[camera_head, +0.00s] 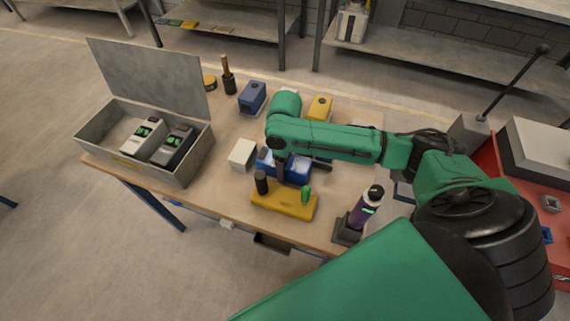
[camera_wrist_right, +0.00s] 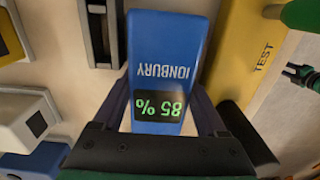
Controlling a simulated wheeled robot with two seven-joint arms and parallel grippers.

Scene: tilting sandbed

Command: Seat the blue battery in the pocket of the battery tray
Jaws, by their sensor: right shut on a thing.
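The blue battery (camera_wrist_right: 162,65), marked IONBURY with a green 85 % display, is between the fingers of my right gripper (camera_wrist_right: 165,122) in the right wrist view. The gripper is shut on it. In the head view the blue battery (camera_head: 298,169) is partly hidden by my right gripper (camera_head: 280,168), just behind the yellow test block. I cannot tell whether the battery touches the table. I cannot make out the battery tray or its pocket for certain. An open grey case (camera_head: 100,158) at the table's left holds two dark-and-grey units with green displays. My left gripper is not in view.
The yellow test block (camera_head: 284,204) has a black post and a green post. A purple bottle-like object (camera_head: 364,206) stands in a dark holder at the front right. A white box (camera_head: 242,154), a blue-grey box (camera_head: 252,97) and a yellow box (camera_head: 320,107) stand around the gripper.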

